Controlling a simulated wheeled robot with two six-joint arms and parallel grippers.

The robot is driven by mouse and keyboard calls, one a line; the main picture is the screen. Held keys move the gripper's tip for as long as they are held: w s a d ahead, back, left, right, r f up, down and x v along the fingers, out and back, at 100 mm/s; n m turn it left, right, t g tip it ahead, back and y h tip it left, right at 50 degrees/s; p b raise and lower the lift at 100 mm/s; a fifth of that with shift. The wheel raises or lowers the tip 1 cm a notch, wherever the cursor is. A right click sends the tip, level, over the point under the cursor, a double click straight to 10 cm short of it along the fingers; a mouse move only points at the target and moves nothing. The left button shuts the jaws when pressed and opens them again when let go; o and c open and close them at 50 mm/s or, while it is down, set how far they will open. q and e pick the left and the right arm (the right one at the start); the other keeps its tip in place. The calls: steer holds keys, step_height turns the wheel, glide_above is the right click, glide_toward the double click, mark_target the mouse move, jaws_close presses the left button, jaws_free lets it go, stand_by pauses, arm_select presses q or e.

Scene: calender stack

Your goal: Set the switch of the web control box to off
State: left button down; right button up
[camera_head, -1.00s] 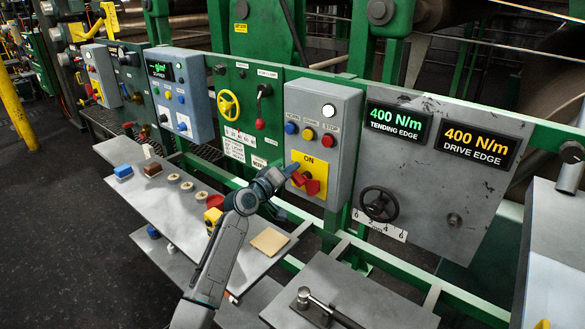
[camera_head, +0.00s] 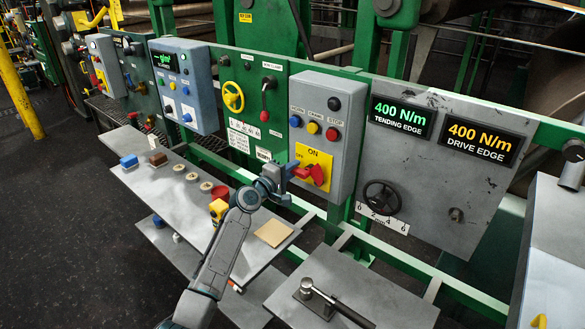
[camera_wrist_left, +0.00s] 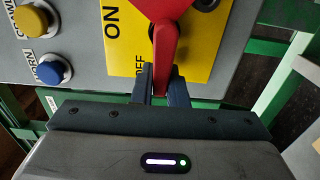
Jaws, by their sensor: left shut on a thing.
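The web control box (camera_head: 345,100) is a grey box with a dark round lamp on top, blue, yellow and red buttons, and a yellow plate (camera_head: 313,153) marked ON and OFF. Its red switch (camera_head: 318,174) has its handle pointing left in the head view, beside the OFF mark. In the left wrist view the red handle (camera_wrist_left: 166,45) runs down between my fingers, next to the OFF lettering. My left gripper (camera_head: 291,172) is shut on this handle; its fingers (camera_wrist_left: 161,85) flank it in the wrist view. My right gripper is not in view.
A grey shelf (camera_head: 215,232) below holds small blocks, rings, a yellow-and-red item and a tan square. A black handwheel (camera_head: 381,197) is right of the box. A lower grey plate (camera_head: 370,290) carries a metal lever. A green panel (camera_head: 245,100) with a yellow wheel stands left.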

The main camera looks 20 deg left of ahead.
arm_select(q)
steer(key=shift+f, duration=0.2)
steer(key=c, duration=1.5)
jaws_free()
steer(key=shift+r, duration=0.1)
steer(key=shift+o, duration=0.2)
steer(key=b+v, duration=0.1)
steer(key=v, duration=0.9)
steer(key=shift+s+b, duration=0.4)
steer(key=shift+a, duration=0.15)
